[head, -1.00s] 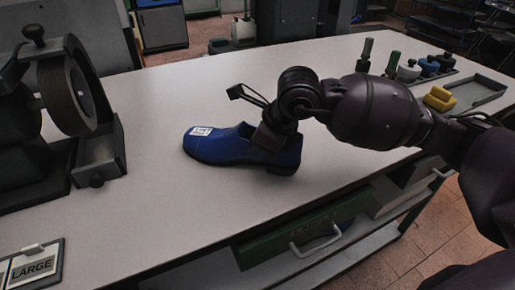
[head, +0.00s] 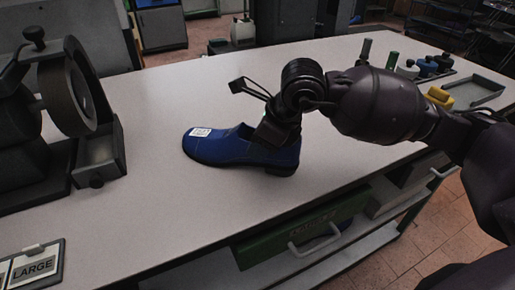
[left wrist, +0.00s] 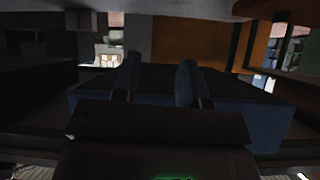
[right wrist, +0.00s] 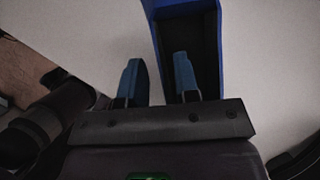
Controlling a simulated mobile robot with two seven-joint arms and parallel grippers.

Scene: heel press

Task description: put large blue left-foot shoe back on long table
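The blue shoe (head: 228,147) stands upright on the long table (head: 180,215), toe to the left, with a white label (head: 200,133) on its upper. My right gripper (head: 268,135) is at the shoe's heel end. In the right wrist view its fingers (right wrist: 158,78) are spread, one over the shoe's opening (right wrist: 190,40) and one outside its side wall. I cannot tell whether they touch the shoe. My left gripper (left wrist: 158,80) shows only in the left wrist view, fingers apart with nothing seen between them.
A dark machine with a wheel (head: 72,90) stands at the left. A LARGE sign (head: 34,268) lies front left. Several bottles (head: 408,69), a yellow block (head: 440,96) and a grey tray (head: 474,91) are at the right. Table in front of the shoe is clear.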

